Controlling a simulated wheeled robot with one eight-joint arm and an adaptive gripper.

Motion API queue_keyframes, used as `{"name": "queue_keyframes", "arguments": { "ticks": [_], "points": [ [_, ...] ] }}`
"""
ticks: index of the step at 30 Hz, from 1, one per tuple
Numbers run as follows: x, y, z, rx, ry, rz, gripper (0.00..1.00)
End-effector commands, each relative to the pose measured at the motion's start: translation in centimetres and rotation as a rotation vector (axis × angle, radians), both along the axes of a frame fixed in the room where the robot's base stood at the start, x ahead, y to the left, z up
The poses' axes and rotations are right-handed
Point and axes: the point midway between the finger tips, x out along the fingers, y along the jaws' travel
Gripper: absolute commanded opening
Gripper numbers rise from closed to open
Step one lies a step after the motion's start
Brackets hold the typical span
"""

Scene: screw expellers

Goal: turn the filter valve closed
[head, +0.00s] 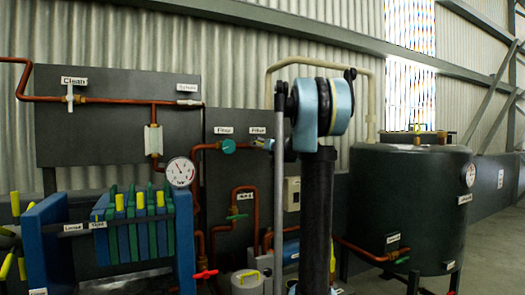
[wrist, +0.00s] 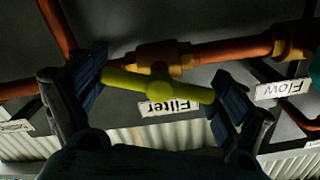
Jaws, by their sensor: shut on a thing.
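The filter valve has a yellow bar handle (wrist: 158,86) with a round hub, mounted on a brass body (wrist: 163,54) in a copper pipe. In the wrist view the handle lies roughly lengthwise to the pipe, tilted a little against it. My gripper (wrist: 160,90) has one blue-padded finger at each end of the handle and is shut on it. An upside-down "Filter" label (wrist: 169,107) shows just below the handle. In the head view the "Filter" label (head: 257,130) is visible, but my arm hides most of the valve and the gripper.
A "Flow" label (wrist: 281,89) and a teal fitting (head: 228,147) sit beside the valve. A pressure gauge (head: 181,172) and filter press (head: 145,235) stand left. A dark tank (head: 410,215) stands right. Copper pipes run close around the gripper.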

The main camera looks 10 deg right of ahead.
Motion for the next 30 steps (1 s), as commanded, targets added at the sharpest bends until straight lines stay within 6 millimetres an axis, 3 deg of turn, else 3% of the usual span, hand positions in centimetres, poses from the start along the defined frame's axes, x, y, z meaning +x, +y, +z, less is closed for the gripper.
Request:
{"name": "queue_keyframes", "arguments": {
  "ticks": [30],
  "points": [
    [0.07, -0.35, -0.04, 0.891, 0.288, -0.008, 0.67]
  ]
}}
